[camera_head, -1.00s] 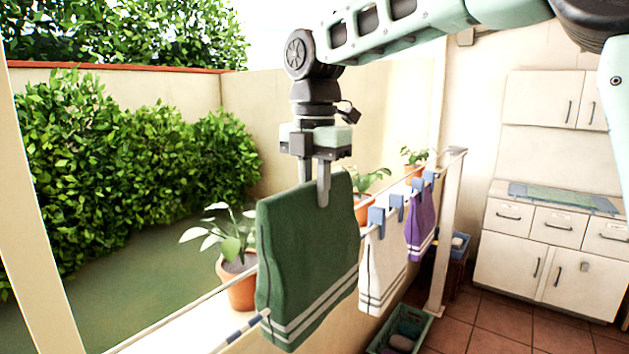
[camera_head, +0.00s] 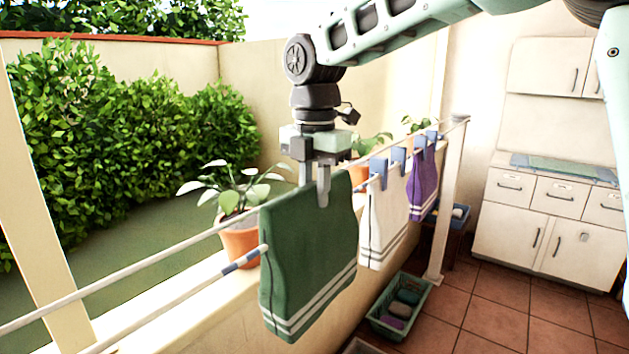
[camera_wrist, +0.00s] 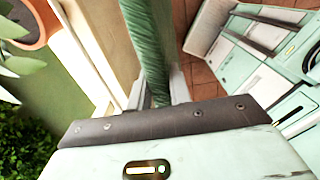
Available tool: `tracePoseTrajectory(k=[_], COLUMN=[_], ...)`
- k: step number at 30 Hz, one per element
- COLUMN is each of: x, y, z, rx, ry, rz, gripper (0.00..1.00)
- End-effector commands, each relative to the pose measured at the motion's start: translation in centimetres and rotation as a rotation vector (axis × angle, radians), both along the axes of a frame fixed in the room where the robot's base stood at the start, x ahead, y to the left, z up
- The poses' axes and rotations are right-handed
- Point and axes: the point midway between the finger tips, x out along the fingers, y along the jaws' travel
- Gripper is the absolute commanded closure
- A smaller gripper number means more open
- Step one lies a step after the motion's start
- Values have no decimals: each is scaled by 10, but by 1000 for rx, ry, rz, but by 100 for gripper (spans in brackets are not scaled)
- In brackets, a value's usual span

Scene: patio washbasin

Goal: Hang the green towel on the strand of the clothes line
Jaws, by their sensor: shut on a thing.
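The green towel (camera_head: 308,268) with pale stripes near its lower hem hangs upright from my gripper (camera_head: 315,190), which is shut on its top edge. In the wrist view the towel (camera_wrist: 148,45) is a narrow green strip between the fingers. The clothes line has two strands: one (camera_head: 130,268) reaches the towel's left edge near its top, the other (camera_head: 190,298) meets that edge a little lower. The towel hides both strands there, so I cannot tell whether it straddles a strand or hangs beside it.
A white towel (camera_head: 383,228) and a purple towel (camera_head: 424,188) hang to the right with blue pegs (camera_head: 379,174). A potted plant (camera_head: 240,240) stands on the ledge behind. A teal basket (camera_head: 400,308) is on the floor. The line left of the green towel is bare.

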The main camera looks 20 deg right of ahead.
Motion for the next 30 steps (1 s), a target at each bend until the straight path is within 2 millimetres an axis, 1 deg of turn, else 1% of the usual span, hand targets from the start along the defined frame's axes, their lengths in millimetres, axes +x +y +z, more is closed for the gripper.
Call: tracePoseTrajectory(k=[1,6,13,19,29,30], x=[0,0,0,0,0,0], y=[0,0,0,0,0,0], z=[-9,-29,-49,-57,-57,-57], rx=[1,0,0,1,1,1], ry=[-1,0,0,-1,-1,-1], rz=[0,0,0,-1,-1,-1], gripper=[100,100,100,100,100,69])
